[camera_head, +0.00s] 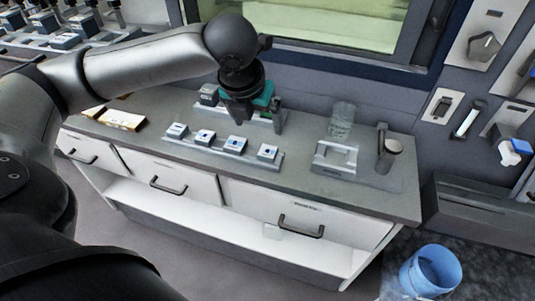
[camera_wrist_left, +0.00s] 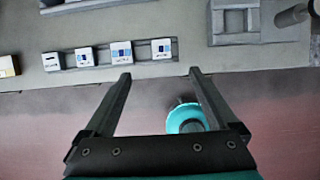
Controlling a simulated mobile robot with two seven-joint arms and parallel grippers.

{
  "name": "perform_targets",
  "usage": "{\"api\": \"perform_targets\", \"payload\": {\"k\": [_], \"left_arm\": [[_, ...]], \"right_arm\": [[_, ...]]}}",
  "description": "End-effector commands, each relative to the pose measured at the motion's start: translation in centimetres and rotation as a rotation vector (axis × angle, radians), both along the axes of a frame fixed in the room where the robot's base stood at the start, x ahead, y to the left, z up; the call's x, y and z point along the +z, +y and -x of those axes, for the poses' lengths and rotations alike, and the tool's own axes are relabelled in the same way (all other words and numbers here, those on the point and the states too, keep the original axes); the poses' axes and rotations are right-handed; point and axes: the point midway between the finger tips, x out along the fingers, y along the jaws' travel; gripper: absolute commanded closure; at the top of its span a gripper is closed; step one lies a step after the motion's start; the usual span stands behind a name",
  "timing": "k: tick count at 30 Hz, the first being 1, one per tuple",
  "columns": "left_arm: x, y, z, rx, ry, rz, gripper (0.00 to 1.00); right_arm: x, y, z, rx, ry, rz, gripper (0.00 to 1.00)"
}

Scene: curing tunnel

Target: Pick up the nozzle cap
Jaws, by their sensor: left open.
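I cannot surely make out the nozzle cap in either view. Several small white blocks with blue marks stand in a row on a grey rack (camera_head: 222,151) on the counter; the row also shows at the top of the left wrist view (camera_wrist_left: 105,61). My left gripper (camera_head: 240,117) is open over the counter, above and behind this row in the head view. In the left wrist view nothing is held between its fingers (camera_wrist_left: 160,80). A round teal thing with a dark middle (camera_wrist_left: 183,119) shows below, partly behind the right finger; I cannot tell what it is. My right gripper is not clearly in view.
On the grey counter (camera_head: 330,190) stand a pale tray (camera_head: 334,158), a clear beaker (camera_head: 342,122), a dark dispenser (camera_head: 388,150) and a tan box (camera_head: 121,119). A second rack is partly behind my gripper. A blue bucket (camera_head: 430,271) stands on the floor.

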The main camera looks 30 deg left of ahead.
Motion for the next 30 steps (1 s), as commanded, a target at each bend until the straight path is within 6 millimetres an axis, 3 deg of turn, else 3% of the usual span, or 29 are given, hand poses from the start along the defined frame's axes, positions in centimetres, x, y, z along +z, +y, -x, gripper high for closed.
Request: {"api": "perform_targets", "payload": {"k": [10,19,25,30], "left_arm": [[-6.9,0.5,-2.6,0.002,0.003,0.001,0.07],[-9.1,0.7,-3.5,0.000,0.000,0.001,0.07],[-12.1,0.8,-4.4,0.002,0.002,0.001,0.07],[-13.5,1.0,-5.0,0.001,0.001,0.001,0.07]], "right_arm": [[-2.1,0.2,-0.1,0.001,-0.001,-0.003,0.50],[-2.6,0.3,-0.1,0.000,-0.001,-0.004,0.50],[-3.7,0.3,-0.1,0.000,-0.001,-0.004,0.50],[-4.0,0.3,-0.1,0.000,-0.001,-0.004,0.50]]}}
